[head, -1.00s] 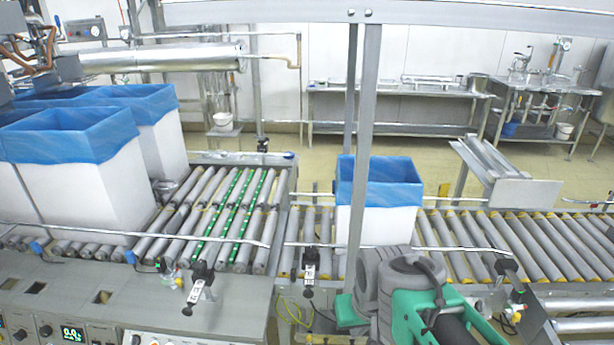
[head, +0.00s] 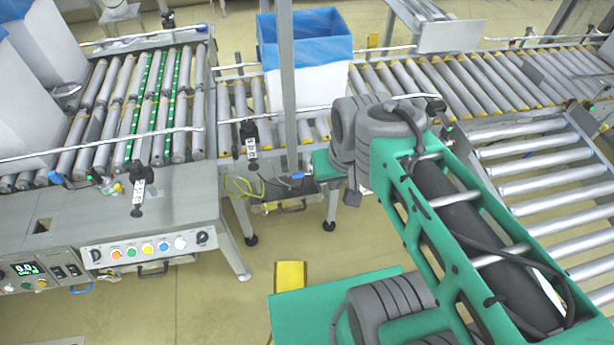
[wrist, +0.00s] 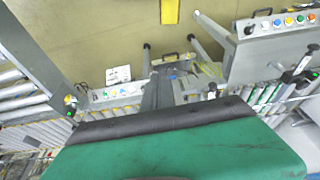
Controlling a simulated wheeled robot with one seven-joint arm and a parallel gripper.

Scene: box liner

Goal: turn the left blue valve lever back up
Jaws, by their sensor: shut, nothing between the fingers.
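A small blue lever-like part (head: 297,175) shows under the conveyor frame in the head view, just left of the green end of my arm. It looks roughly level, but it is too small to be sure. A small blue spot in the wrist view (wrist: 172,77) seems to be the same part. I cannot tell whether it is the left valve lever, and a second lever cannot be made out. My gripper's fingers show in neither view; in the head view the arm links hide that end. A green, black-edged part of my own fills the wrist view's lower half.
A blue-lined white box (head: 305,80) stands on the roller conveyor (head: 440,85). The control panel bench (head: 150,240) is at left, with its leg on the floor. A small black-handled sensor (head: 252,140) juts from the frame.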

